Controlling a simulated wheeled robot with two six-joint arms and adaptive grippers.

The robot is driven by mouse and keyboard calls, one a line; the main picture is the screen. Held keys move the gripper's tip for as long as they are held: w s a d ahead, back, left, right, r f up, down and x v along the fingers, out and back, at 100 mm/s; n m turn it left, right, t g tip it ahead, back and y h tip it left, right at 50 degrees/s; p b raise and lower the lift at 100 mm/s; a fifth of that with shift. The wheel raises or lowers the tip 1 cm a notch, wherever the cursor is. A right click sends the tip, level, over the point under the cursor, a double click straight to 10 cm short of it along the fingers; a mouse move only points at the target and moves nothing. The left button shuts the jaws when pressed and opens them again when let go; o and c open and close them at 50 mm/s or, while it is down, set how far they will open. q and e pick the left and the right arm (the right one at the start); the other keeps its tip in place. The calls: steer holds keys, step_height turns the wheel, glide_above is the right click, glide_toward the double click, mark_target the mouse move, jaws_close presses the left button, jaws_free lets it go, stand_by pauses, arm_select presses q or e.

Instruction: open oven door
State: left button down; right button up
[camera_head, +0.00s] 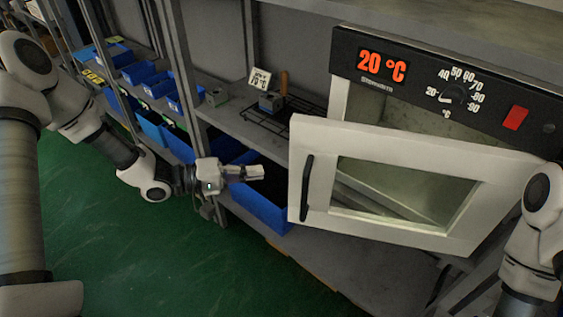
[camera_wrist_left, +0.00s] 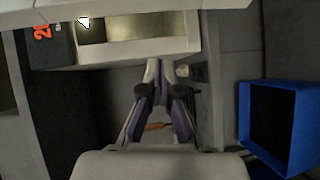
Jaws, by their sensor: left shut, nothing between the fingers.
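The oven (camera_head: 375,112) has a black panel with a red "20 °C" display. Its white door (camera_head: 480,205) with a glass window stands partly open, swung out on its left side, and the chamber shows behind it. The black vertical handle (camera_head: 306,187) is on the door's left edge. My left gripper (camera_head: 262,172) is shut and empty, to the left of the handle and apart from it in the head view. In the left wrist view the shut fingers (camera_wrist_left: 160,68) point up toward the pale oven front (camera_wrist_left: 125,48). My right arm shows at the right edge; its gripper is out of view.
Blue bins (camera_head: 262,212) stand on the lower shelf below the gripper; one also shows in the left wrist view (camera_wrist_left: 262,85). A wire rack (camera_head: 262,124) and an orange-handled tool (camera_head: 284,84) are on the shelf left of the oven. Green floor (camera_head: 150,255) is clear in front.

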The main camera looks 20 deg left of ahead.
arm_select(q)
step_height(320, 180, up, 5)
steer(key=s+a+g+h, duration=0.1)
steer(key=a+h, duration=0.1)
steer(key=h, duration=0.1)
steer(key=d+p, duration=0.1)
steer(key=d, duration=0.8)
steer(key=shift+m, duration=0.4)
steer(key=shift+w+d+r, duration=0.1)
steer(key=shift+w+d, duration=0.05)
